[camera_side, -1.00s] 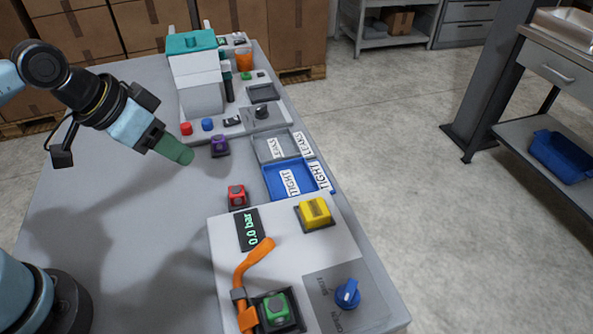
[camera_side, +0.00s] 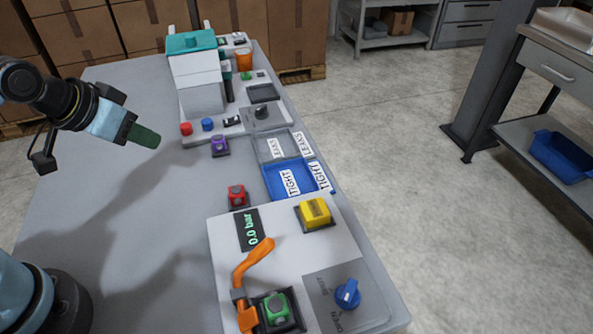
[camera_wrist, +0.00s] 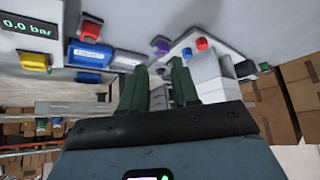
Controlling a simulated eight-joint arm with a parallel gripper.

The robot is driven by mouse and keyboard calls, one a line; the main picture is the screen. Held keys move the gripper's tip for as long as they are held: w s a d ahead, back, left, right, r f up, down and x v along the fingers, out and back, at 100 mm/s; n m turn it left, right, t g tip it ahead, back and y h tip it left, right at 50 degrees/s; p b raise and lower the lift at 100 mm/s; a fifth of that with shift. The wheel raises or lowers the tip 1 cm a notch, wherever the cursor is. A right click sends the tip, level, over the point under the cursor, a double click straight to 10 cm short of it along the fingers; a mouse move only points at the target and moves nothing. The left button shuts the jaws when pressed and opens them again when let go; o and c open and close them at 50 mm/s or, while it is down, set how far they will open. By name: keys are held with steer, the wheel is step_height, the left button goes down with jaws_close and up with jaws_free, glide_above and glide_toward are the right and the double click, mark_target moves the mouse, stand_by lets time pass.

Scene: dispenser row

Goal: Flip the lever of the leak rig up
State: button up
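The leak rig (camera_side: 222,262) is a light grey box at the near end of the table, with a dark display reading 0.0 bar (camera_side: 249,231). Its orange lever (camera_side: 250,262) is on the left side, pivot near a green block (camera_side: 276,306), handle angled toward the display. I cannot tell its exact tilt. My gripper (camera_side: 147,137) is in the air above the table, well up and left of the lever, touching nothing. In the wrist view my gripper (camera_wrist: 157,66) shows two green fingers apart with nothing between them. The display (camera_wrist: 28,27) is at upper left there; the lever is not visible.
A yellow block (camera_side: 315,212) and blue knob (camera_side: 347,293) are on the rig. The table's left part is clear.

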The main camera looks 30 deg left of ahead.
steer(key=w+d+r+m, duration=0.1)
steer(key=d+m, duration=0.1)
steer(key=w+d+r+m+g, duration=0.1)
steer(key=d+r, duration=0.1)
steer(key=w+d+r+m+g+h, duration=0.1)
steer(key=d+m, duration=0.1)
steer(key=shift+w+r+m, duration=0.25)
steer(key=shift+w+m, duration=0.05)
jaws_close()
steer(key=d+r+m+g+y, duration=0.25)
steer(key=d+m+g, duration=0.55)
steer(key=d+m, duration=1.5)
steer(key=s+f+n, duration=0.1)
steer(key=f, duration=0.2)
steer(key=s+f, duration=0.2)
steer(key=f, duration=0.2)
steer(key=s+f+n, duration=0.1)
steer(key=f, duration=0.2)
steer(key=shift+s+d+f+n+y, duration=0.15)
steer(key=shift+s+f+n+y, duration=0.1)
steer(key=shift+s+f+n, duration=0.05)
steer(key=shift+s+a+f, duration=0.15)
steer(key=shift+s+a, duration=0.2)
steer(key=shift+s, duration=0.1)
